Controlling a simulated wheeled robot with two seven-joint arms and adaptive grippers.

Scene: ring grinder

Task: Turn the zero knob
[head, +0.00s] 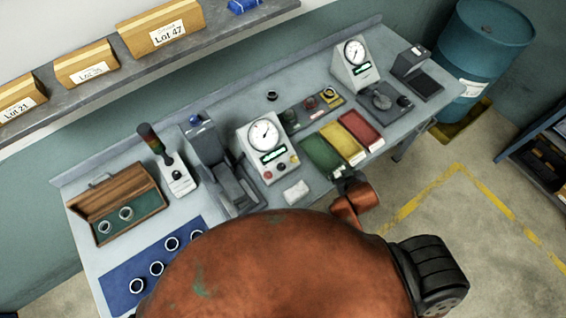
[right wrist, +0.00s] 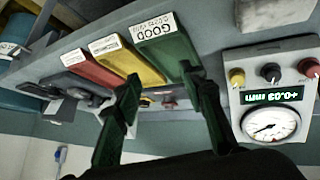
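A gauge box stands mid-bench in the head view (head: 258,136), with a round dial, a green display and small knobs on its face. In the right wrist view the gauge box (right wrist: 292,95) is upside down at the right. It carries a yellow knob (right wrist: 236,77), a black knob (right wrist: 270,72) and a red knob (right wrist: 308,67); I cannot read which is the zero knob. Its display appears to read +0.03 mm. My right gripper (right wrist: 163,82) is open and empty, left of the box, over the green GOOD tray (right wrist: 170,50). In the head view the right gripper (head: 348,181) is partly hidden. My left gripper is not visible.
Yellow (head: 341,142) and red (head: 362,130) trays lie beside the green one. A second dial gauge (head: 354,62) stands at the back right. A white block (head: 296,190) lies in front of the gauge box. Rings lie on a blue mat (head: 120,278) at left.

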